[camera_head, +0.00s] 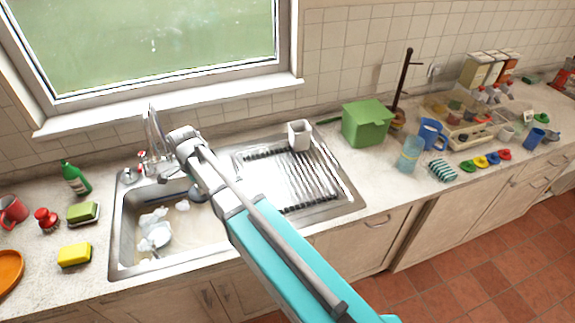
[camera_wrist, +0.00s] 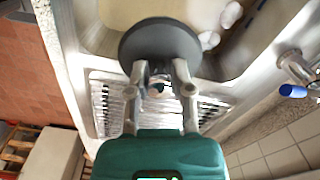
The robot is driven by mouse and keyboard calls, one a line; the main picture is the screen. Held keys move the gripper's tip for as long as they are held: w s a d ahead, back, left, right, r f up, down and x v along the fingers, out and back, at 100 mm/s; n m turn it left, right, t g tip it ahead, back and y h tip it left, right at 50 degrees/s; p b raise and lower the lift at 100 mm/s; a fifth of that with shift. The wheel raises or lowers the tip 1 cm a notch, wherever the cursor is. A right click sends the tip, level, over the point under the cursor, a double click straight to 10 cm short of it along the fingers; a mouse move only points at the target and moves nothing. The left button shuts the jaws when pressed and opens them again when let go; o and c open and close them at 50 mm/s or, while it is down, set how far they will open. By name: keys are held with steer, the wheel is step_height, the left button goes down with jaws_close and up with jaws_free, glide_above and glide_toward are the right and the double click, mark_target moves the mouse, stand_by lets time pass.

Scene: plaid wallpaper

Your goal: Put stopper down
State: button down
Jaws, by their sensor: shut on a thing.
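The stopper (camera_wrist: 160,40) is a dark grey round disc, seen in the wrist view just past my fingertips. My gripper (camera_wrist: 161,76) is shut on its small knob, with one finger on each side. The stopper is over the sink (camera_wrist: 110,38), near the ridge between basin and drainboard; whether it touches anything below I cannot tell. In the head view the basin (camera_head: 128,240) holds white foam and a pale dish. There my arm hides most of the gripper, and a dark rounded edge, likely the stopper (camera_head: 197,195), shows beside it.
The faucet (camera_head: 155,135) stands behind the basin. A white cup (camera_head: 299,135) stands at the back of the ribbed drainboard (camera_head: 318,175). A green box (camera_head: 367,122) is to its right. A green bottle (camera_head: 75,179) and sponges (camera_head: 74,254) are left of the sink.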

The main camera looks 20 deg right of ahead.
step_height(320, 180, up, 4)
steer(key=p, duration=0.3)
steer(key=shift+r, duration=0.15)
stand_by(0.3)
